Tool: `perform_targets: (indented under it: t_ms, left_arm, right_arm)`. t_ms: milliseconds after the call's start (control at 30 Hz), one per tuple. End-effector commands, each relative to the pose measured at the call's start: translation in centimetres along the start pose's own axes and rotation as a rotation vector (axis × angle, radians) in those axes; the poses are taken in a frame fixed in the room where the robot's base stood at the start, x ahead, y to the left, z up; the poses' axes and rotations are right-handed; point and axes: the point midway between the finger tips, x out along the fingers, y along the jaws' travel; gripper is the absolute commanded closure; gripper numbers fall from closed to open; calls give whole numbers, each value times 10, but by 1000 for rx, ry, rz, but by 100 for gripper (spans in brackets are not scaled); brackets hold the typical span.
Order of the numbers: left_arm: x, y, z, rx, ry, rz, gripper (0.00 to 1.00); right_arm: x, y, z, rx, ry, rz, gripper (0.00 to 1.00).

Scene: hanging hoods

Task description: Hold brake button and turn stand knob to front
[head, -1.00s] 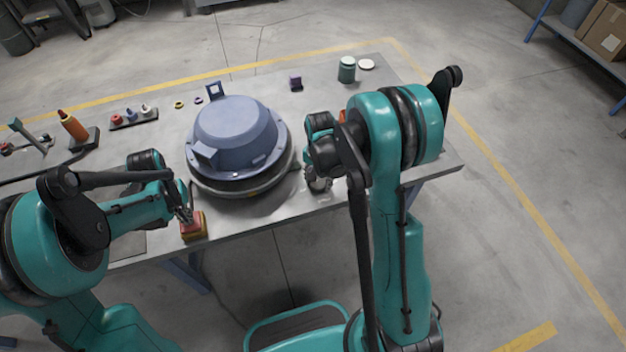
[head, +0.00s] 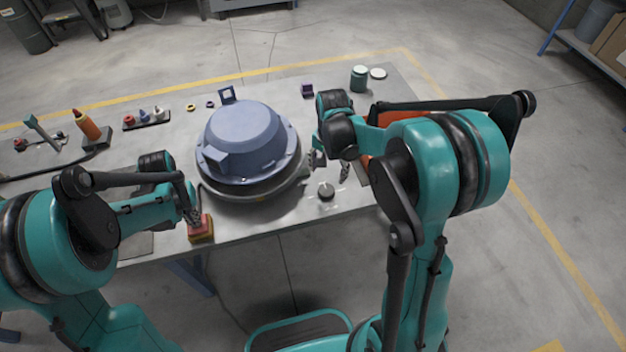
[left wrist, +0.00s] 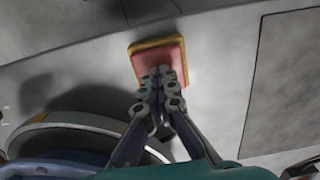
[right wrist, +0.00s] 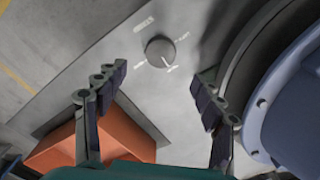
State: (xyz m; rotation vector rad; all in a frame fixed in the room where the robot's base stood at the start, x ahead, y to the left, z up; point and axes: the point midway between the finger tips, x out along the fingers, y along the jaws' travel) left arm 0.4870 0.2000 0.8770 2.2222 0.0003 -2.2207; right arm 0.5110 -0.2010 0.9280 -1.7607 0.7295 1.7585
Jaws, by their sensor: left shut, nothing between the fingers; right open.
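The brake button (head: 201,226) is a red block on a yellow base at the table's front edge; it also shows in the left wrist view (left wrist: 155,52). My left gripper (head: 193,216) is shut and empty, its tips at the button's top, apparently touching; how far the button is pressed I cannot tell. The stand knob (head: 326,191) is a round grey dial right of the blue hood. In the right wrist view the knob (right wrist: 160,51) has a white mark pointing to the lower right, among small labels. My right gripper (right wrist: 162,76) is open and empty above the knob, fingers apart from it.
The blue hood (head: 242,138) sits on a round stand (head: 255,196) mid-table, close to the right gripper. An orange object (right wrist: 65,152) lies near the right gripper. A green jar (head: 359,79), a bottle (head: 87,125) and small parts stand farther back.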

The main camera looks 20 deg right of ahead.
Motion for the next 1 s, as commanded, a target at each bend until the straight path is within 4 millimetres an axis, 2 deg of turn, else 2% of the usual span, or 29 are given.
perform_targets:
  t_ms: [100,200,633,1000]
  left_arm:
    - [0,0,0,0,0,0,100]
    - [0,0,0,0,0,0,100]
    - [-2,0,0,0,0,0,100]
    - [-38,0,0,0,0,0,100]
  right_arm:
    - [-16,0,0,0,0,0,32]
    - [-24,0,0,0,0,0,32]
    - [-28,0,0,0,0,0,32]
    - [-54,0,0,0,0,0,32]
